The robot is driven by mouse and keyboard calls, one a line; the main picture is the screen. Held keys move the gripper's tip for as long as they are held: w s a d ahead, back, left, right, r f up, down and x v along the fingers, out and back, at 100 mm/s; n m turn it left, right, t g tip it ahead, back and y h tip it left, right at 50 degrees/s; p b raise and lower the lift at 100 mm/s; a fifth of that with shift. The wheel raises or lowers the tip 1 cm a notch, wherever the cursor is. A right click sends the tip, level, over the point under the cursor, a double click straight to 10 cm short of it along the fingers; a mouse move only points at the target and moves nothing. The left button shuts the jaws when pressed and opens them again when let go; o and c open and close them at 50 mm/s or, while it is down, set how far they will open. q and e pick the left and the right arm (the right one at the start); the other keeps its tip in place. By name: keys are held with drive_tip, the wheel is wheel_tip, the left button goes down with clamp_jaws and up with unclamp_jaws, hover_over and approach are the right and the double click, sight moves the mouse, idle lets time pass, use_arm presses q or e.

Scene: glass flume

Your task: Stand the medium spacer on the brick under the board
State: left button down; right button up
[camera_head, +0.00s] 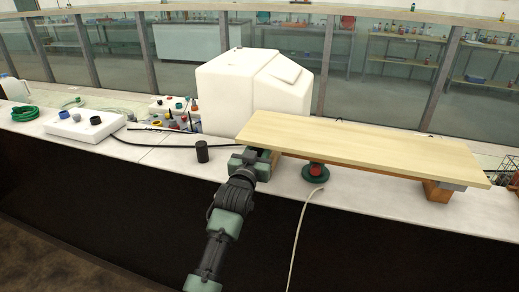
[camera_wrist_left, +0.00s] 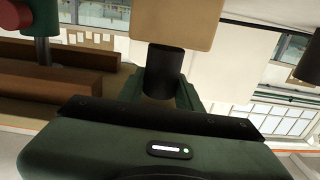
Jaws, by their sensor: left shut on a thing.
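My left gripper (camera_head: 252,162) is at the left end of the long pale board (camera_head: 360,145), low by its edge. In the left wrist view, which is upside down, the gripper (camera_wrist_left: 166,92) is shut on a dark cylinder, the medium spacer (camera_wrist_left: 164,62). A tan block, apparently the brick (camera_wrist_left: 176,20), meets the spacer's end in that picture; I cannot tell whether they touch. The board's shaded underside (camera_wrist_left: 75,98) seems to be at the left there. In the head view the gripper and board hide the spacer. My right gripper is not in view.
Another black cylinder (camera_head: 202,151) stands on the bench left of my gripper. A green jack with a red knob (camera_head: 315,171) stands under the board, and a brown block (camera_head: 437,191) supports its right end. A white tank (camera_head: 250,88) is behind. A pale hose (camera_head: 298,230) hangs over the front edge.

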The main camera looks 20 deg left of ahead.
use_arm(q)
drive_tip(key=shift+f, duration=0.3)
idle(0.5)
drive_tip(key=c, duration=0.9)
unclamp_jaws()
